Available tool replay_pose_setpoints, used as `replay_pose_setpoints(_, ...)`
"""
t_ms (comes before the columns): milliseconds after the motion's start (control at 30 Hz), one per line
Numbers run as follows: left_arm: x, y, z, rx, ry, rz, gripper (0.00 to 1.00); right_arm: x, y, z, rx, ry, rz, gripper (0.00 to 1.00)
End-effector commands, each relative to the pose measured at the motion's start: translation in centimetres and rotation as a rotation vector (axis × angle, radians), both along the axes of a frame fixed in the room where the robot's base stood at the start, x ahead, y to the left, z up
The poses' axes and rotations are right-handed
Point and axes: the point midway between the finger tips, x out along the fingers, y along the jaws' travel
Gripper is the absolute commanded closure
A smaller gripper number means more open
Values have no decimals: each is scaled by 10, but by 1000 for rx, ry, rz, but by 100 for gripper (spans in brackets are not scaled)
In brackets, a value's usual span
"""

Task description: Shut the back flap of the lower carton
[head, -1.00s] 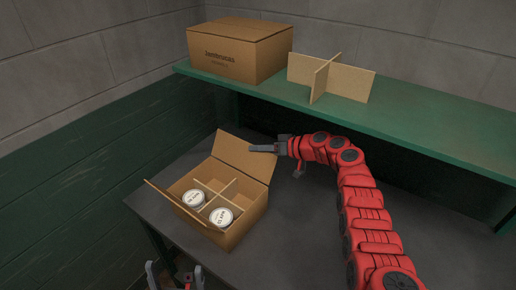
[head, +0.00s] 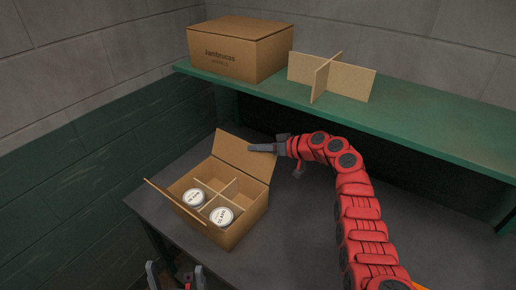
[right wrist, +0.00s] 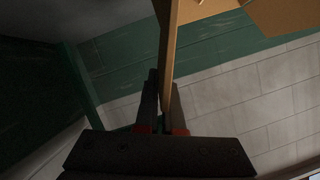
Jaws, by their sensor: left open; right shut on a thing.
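The lower carton (head: 240,221), open at the top, stands on the dark grey table. Its back flap (head: 238,153) stands up, leaning backward. Its front flap (head: 170,201) sticks outward. Inside are a cross divider (head: 216,192) and two white-lidded tins (head: 194,198) (head: 221,216) in the near compartments; the far compartments look empty. My right gripper (head: 262,148) is shut on the right edge of the back flap. In the right wrist view the flap (right wrist: 168,40) shows edge-on as a brown strip between the fingers (right wrist: 160,95). My left gripper (head: 175,277) is open and empty at the bottom edge, partly cut off.
A green shelf (head: 430,126) runs behind the table. It carries a closed carton (head: 240,50) and a loose cross divider (head: 345,82). A green and grey block wall (head: 60,170) stands at the left. The dark table (head: 290,235) is clear right of the lower carton.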

Motion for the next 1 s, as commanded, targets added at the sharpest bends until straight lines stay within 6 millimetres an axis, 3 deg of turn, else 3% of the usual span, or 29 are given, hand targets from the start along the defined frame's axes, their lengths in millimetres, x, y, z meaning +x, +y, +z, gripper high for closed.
replay_pose_setpoints(267,0,0,-19,0,0,0,0,-11,8,-1,-76,-107,1,100)
replay_pose_setpoints(700,0,0,-82,0,0,0,0,-33,25,2,-238,-336,-1,100)
replay_pose_setpoints(1000,0,0,-103,0,0,0,0,-42,31,5,-304,-420,2,100)
